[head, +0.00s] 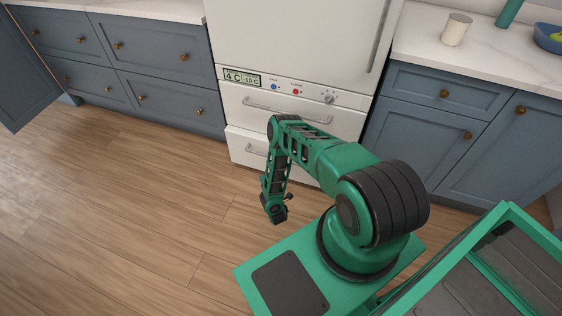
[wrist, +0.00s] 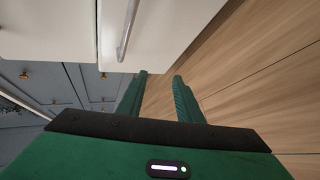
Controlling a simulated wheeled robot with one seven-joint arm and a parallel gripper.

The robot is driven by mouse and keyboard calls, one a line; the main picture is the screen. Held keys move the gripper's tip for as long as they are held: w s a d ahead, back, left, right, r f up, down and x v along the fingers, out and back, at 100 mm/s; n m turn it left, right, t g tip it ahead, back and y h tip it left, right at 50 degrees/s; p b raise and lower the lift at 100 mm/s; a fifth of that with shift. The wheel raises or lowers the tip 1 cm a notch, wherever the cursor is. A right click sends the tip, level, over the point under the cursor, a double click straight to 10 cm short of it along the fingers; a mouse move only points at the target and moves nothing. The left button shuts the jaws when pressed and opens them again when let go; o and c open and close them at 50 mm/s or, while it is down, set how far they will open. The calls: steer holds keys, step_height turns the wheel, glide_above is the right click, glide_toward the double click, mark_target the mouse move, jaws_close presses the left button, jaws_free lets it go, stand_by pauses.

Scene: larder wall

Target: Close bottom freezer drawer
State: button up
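The bottom freezer drawer (head: 241,155) is the lowest white front of the fridge-freezer, with a bar handle (head: 256,149). My arm hides its middle. Its front looks close to flush with the drawer above; I cannot tell exactly how far out it stands. In the wrist view, the drawer front (wrist: 160,35) and its handle (wrist: 128,28) show beyond the fingertips. My gripper (wrist: 160,75) is open and empty, with floor visible between its fingers. In the head view, my gripper (head: 287,198) hangs low in front of the drawer, apart from it.
The upper freezer drawer (head: 240,101) appears shut under the control panel. Blue cabinets (head: 170,60) flank the fridge-freezer. A cabinet door (head: 25,75) stands open at far left. A cup (head: 456,29) and a blue bowl (head: 548,40) stand on the right counter. The wooden floor (head: 120,200) at left is clear.

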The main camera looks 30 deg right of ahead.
steer(key=s+d+r+m+t+h, duration=0.15)
steer(key=d+r+m+h, duration=0.3)
steer(key=d, duration=0.55)
steer(key=shift+g, duration=0.25)
steer(key=x, duration=0.9)
steer(key=shift+w+d+f, duration=0.1)
steer(key=shift+w+f, duration=0.05)
steer(key=shift+f, duration=0.2)
jaws_close()
